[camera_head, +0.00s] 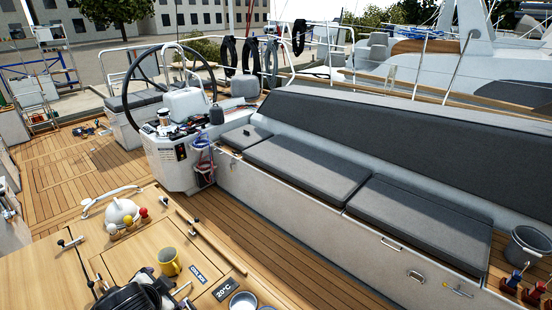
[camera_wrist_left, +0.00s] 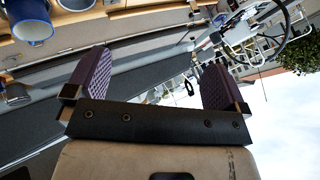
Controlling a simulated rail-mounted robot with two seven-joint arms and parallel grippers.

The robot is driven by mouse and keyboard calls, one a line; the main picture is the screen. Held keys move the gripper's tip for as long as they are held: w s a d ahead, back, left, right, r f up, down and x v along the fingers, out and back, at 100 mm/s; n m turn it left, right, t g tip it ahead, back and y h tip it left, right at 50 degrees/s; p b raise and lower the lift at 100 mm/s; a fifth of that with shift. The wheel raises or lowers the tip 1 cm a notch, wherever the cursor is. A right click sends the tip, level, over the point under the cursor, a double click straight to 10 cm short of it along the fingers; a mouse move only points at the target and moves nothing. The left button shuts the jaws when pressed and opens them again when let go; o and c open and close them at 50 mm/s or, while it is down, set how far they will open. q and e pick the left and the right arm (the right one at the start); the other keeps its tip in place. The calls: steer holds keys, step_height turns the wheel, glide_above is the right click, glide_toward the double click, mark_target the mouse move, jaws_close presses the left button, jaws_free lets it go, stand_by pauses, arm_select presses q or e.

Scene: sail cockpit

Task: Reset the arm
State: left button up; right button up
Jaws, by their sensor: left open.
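My left gripper (camera_wrist_left: 155,72) shows in the left wrist view, with two purple, textured finger pads held wide apart. Nothing is between the pads. The wrist view is strongly tilted, and the cockpit, wheel and sky lie in the background beyond the fingers. Neither gripper can be made out in the head view. My right gripper is not in view.
A wooden table (camera_head: 45,268) at the lower left bears a yellow mug (camera_head: 169,262) and a white teapot (camera_head: 122,212). Beyond stand the steering wheel (camera_head: 127,92) and pedestal (camera_head: 178,172). Grey bench cushions (camera_head: 307,166) run along the right. A bucket (camera_head: 526,250) stands at far right.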

arm_select(q)
steer(key=s+d+r+t+h, duration=0.1)
steer(key=s+d+r+t, duration=0.1)
steer(key=s+d+t, duration=0.15)
steer(key=s+f+n+g, duration=0.2)
steer(key=s+f, duration=0.5)
steer(key=s, duration=0.1)
steer(key=s+d+f+n+g, duration=0.1)
steer(key=s+f+g, duration=0.2)
steer(key=s+f, duration=0.4)
steer(key=s+d+f+n+g, duration=0.1)
steer(key=s+f+n+g, duration=0.1)
steer(key=s+f, duration=0.5)
steer(key=shift+s+f+n+g+h, duration=0.1)
steer(key=shift+s+n+g+h, duration=0.1)
steer(key=shift+s, duration=0.75)
steer(key=shift+s+f+n+g+h, duration=0.1)
steer(key=shift+s+h, duration=0.1)
steer(key=shift+s, duration=0.7)
steer(key=shift+s+g+p, duration=0.25)
steer(key=shift+s+p, duration=0.2)
steer(key=shift+s, duration=0.55)
step_height(320, 180, up, 14)
steer(key=p, duration=1.3)
steer(key=shift+w+p, duration=0.3)
steer(key=shift+p, duration=0.05)
steer(key=shift+f, duration=0.1)
steer(key=shift+c, duration=0.2)
